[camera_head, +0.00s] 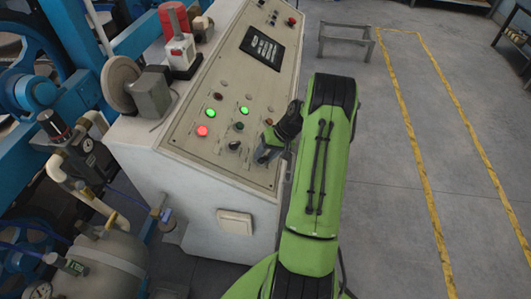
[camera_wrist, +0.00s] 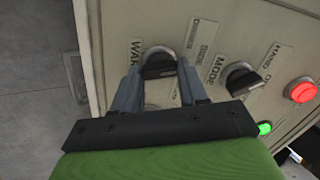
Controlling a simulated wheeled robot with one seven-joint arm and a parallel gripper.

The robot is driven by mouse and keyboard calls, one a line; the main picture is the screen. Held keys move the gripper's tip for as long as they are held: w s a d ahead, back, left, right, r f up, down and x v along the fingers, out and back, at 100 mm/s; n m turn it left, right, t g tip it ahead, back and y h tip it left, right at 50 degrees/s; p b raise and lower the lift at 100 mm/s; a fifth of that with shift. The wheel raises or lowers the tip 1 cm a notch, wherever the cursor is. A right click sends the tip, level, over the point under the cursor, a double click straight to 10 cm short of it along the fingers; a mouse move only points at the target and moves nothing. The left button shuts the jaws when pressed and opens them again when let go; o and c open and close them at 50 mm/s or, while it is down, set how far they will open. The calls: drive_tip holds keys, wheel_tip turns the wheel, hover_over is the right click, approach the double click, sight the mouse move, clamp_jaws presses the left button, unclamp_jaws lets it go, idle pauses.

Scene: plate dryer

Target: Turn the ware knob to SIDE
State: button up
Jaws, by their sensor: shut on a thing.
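The ware knob (camera_wrist: 160,62) is a dark rotary knob on the beige panel, beside a plate reading WARE (camera_wrist: 135,50). A plate reading SIDE (camera_wrist: 199,60) stands to its right in the wrist view. My gripper (camera_wrist: 160,74) has one finger on each side of the knob and is shut on it. In the head view, my gripper (camera_head: 266,150) is at the panel's lower right corner, and the knob cannot be made out there. The exact angle of the knob's pointer is hard to tell.
The mode knob (camera_wrist: 244,77) is close to the right finger. A red lit button (camera_wrist: 302,90) and a green one (camera_wrist: 264,129) lie farther right. The control cabinet (camera_head: 200,190) stands by blue machinery (camera_head: 30,85). The floor (camera_head: 390,160) at right is mostly clear.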

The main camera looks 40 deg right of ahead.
idle(0.4)
drive_tip(key=o, duration=1.1)
drive_tip(key=shift+c, duration=0.2)
drive_tip(key=p+v, duration=0.1)
drive_tip(key=v, duration=1.4)
drive_tip(key=shift+r, duration=0.35)
drive_tip(key=shift+s+d, duration=0.1)
drive_tip(key=shift+s, duration=0.05)
